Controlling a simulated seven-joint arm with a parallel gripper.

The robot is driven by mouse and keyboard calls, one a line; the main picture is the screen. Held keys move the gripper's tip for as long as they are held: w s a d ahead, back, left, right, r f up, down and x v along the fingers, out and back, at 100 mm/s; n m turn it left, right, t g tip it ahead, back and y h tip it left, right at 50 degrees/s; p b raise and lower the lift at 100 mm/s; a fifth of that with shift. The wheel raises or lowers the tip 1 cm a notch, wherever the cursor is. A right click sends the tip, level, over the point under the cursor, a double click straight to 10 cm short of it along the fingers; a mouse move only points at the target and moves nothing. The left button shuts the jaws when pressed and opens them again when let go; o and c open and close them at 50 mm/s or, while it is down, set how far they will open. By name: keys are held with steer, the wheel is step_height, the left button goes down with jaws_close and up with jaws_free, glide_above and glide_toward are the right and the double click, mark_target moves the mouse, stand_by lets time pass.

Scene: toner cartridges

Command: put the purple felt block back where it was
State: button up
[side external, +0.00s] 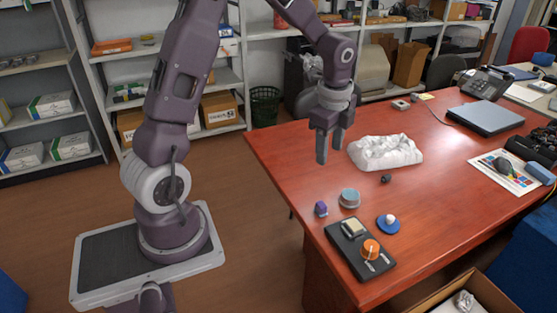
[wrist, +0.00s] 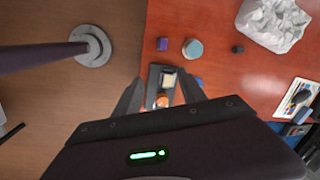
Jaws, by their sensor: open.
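The purple felt block (side external: 321,209) is a small cube on the red-brown desk, close to its left edge in the side view. It also shows in the wrist view (wrist: 162,44), left of a round teal-topped tin. My gripper (side external: 329,157) hangs above the desk, higher than the block and apart from it. Its two fingers are spread with nothing between them. No mark for the block's former place can be made out.
The round tin (side external: 349,198) stands right of the block. A crumpled white bundle (side external: 385,153) and a small dark object (side external: 386,179) lie behind.

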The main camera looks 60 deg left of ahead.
steer(key=s+d+r+n+t, duration=0.2)
steer(key=s+d+r+n, duration=0.35)
steer(key=s+r, duration=0.4)
steer(key=s+d+r+n+t, duration=0.1)
steer(key=s+d+n, duration=0.2)
steer(key=s, duration=0.3)
steer(key=s+d+r+n+t+h, duration=0.1)
steer(key=s+d+r+n, duration=0.1)
steer(key=s+n, duration=0.3)
steer(key=s+d, duration=0.1)
steer(key=s, duration=0.1)
steer(key=shift+s+d+r, duration=0.3)
steer(key=shift+d, duration=0.05)
